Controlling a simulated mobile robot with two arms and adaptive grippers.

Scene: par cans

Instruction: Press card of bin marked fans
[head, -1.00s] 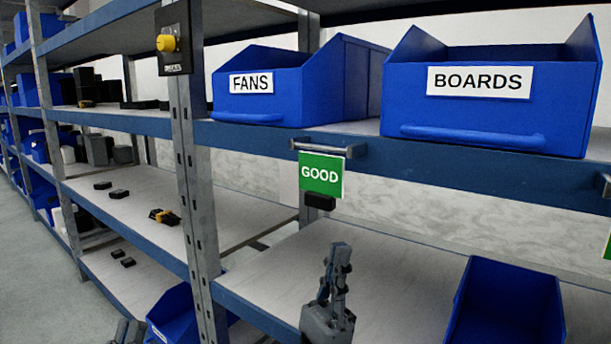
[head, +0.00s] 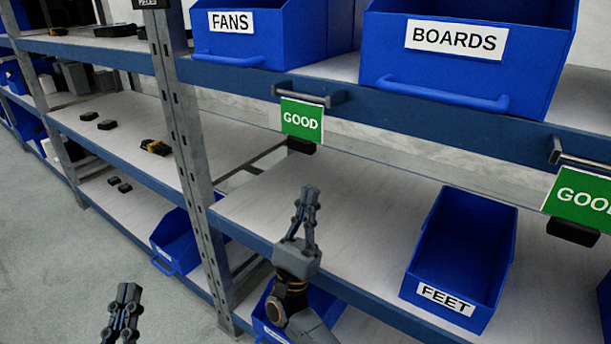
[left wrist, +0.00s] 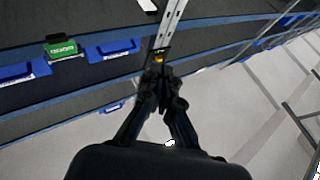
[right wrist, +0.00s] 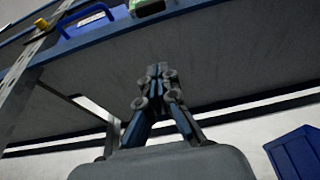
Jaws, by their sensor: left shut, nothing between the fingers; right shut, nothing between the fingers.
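The blue bin (head: 270,30) marked FANS stands on the upper shelf. A green GOOD card (head: 301,120) hangs below and right of it from a metal bracket on the shelf edge, with a small black block under it. My right gripper (head: 309,192) points upward, shut and empty, apart from the card and below it in the picture. It also shows shut in the right wrist view (right wrist: 157,72), with a green piece (right wrist: 146,8) at the top edge. My left gripper (head: 129,290) is shut and empty at lower left; it shows in the left wrist view (left wrist: 157,74).
The blue BOARDS bin (head: 465,60) stands right of FANS. A second GOOD card (head: 582,202) hangs at far right. A FEET bin (head: 460,260) stands on the lower shelf. A grey upright post (head: 185,130) stands left of my right gripper. Open floor (head: 50,250) lies at left.

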